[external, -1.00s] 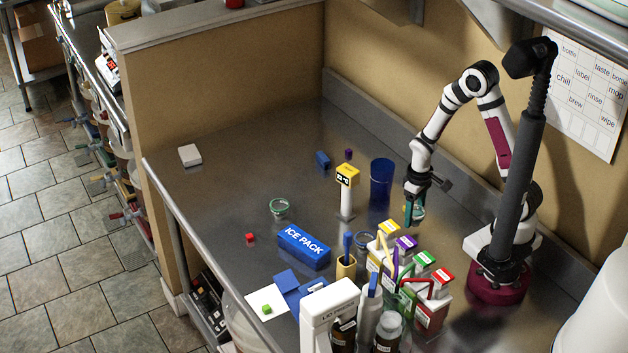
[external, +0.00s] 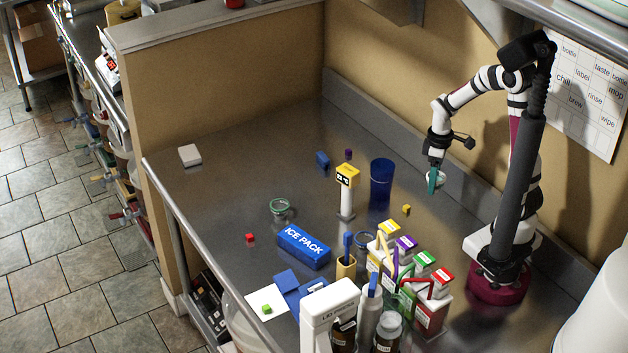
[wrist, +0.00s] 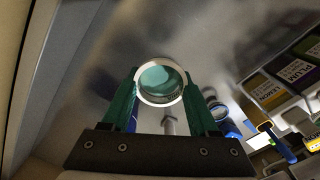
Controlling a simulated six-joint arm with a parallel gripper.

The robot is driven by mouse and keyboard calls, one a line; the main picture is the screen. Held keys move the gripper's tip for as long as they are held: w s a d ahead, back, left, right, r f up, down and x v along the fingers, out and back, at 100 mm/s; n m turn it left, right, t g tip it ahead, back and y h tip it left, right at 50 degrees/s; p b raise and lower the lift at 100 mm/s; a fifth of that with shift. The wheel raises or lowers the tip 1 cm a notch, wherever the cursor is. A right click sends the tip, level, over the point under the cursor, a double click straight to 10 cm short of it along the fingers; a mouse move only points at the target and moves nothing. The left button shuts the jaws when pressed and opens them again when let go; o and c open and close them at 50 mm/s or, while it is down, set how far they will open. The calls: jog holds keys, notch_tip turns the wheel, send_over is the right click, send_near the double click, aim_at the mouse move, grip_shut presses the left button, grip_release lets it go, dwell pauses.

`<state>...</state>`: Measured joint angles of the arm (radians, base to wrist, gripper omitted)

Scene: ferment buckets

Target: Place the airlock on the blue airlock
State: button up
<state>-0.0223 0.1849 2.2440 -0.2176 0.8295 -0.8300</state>
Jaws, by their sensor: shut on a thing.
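A small round cup-like piece with a pale rim and a teal tint inside, which looks like the airlock (external: 439,177), is held between my gripper's teal fingers. It also shows between the fingertips in the wrist view (wrist: 163,101). My gripper (external: 433,183) is shut on it and holds it above the table, in front of the back wall. A similar round piece with a blue rim, which looks like the blue airlock (external: 364,240), stands on the table to the lower left, partly hidden by cartons. It also shows at the right in the wrist view (wrist: 217,112).
Cartons with coloured labels (external: 410,258) and bottles crowd the front right. A tall blue cup (external: 381,184), yellow-topped meter (external: 347,190), yellow cube (external: 406,209) and blue ice pack (external: 303,248) stand around. A green-rimmed round piece (external: 279,207) is left.

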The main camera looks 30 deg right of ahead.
jog(key=w+a+r+n, duration=0.25)
jog(key=a+n, duration=0.35)
jog(key=a, duration=0.5)
send_near(361, 239)
jog(key=shift+s+a+f, duration=0.15)
jog(key=shift+s+a, duration=0.05)
jog(key=shift+s, duration=0.25)
jog(key=shift+s+a+f, duration=0.15)
jog(key=shift+s+a, duration=0.05)
jog(key=shift+s, duration=0.25)
notch_tip(361, 239, down, 3)
jog(key=shift+f, duration=0.5)
jog(key=shift+f, duration=0.5)
jog(key=o, duration=1.3)
jog(key=shift+o, duration=0.2)
